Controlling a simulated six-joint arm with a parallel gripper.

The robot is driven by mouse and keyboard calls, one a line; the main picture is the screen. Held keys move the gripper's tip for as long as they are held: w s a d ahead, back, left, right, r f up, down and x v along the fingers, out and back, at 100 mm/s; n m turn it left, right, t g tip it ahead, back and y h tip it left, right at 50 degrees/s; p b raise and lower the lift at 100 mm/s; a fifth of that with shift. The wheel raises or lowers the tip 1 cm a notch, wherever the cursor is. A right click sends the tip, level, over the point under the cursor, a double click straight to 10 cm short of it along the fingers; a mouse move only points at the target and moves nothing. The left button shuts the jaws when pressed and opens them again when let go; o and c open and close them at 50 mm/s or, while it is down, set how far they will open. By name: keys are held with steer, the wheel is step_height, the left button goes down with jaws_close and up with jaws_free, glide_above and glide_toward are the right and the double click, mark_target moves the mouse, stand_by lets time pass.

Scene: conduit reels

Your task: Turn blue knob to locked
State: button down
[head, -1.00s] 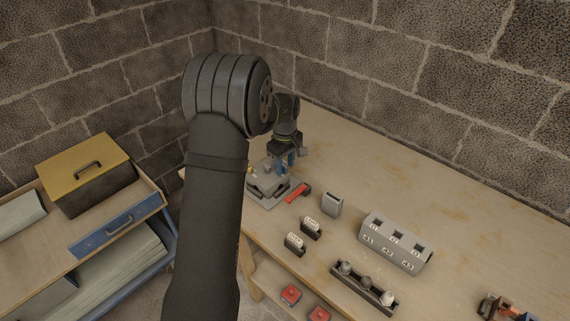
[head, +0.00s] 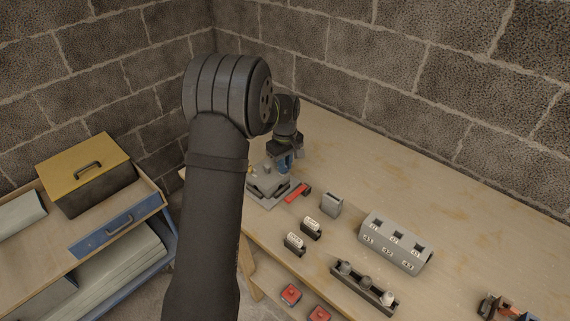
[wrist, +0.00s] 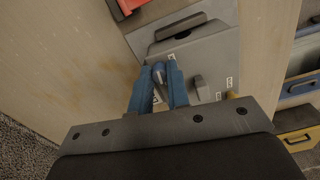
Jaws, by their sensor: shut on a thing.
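The grey device (head: 266,187) sits on a grey plate at the near-left end of the bench, and it fills the top middle of the wrist view (wrist: 205,55). My gripper (head: 284,165) points down at it. Small white labels show on the device, too small to read. A grey lever-like knob (wrist: 201,88) stands right of the fingers.
A red handle (head: 298,193) lies by the device. A grey holder (head: 332,204), two labelled dark blocks (head: 295,243), a grey socket block (head: 395,242) and a rack of pegs (head: 363,288) stand to the right. The back of the bench is clear.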

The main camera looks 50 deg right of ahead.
steer(key=m, duration=0.8)
steer(key=shift+m, duration=0.4)
steer(key=m, duration=0.4)
steer(key=shift+m, duration=2.1)
steer(key=c, duration=1.3)
jaws_free()
steer(key=shift+c, duration=0.2)
